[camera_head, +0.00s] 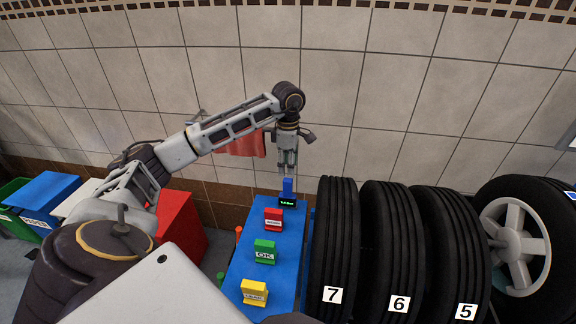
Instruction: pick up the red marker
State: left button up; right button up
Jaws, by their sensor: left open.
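The red marker (273,219) is a small red block with a white label. It stands on a narrow blue bench (285,261), in front of a blue block with a dark display (287,201). My left gripper (288,170) points down at the far end of the bench, above the blue block and behind the red marker. It is open, and the red marker is apart from it. A green marker (264,251) and a yellow marker (254,292) stand nearer on the same bench. My right gripper is not in view.
Upright tires (334,245) numbered 7, 6 and 5 stand close along the bench's right side. A wheel with a grey rim (514,243) is at the far right. A red box (180,225) and several bins are at left. A tiled wall (400,70) closes the back.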

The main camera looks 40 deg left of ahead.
aim_at(274, 218)
jog(key=u, duration=1.4)
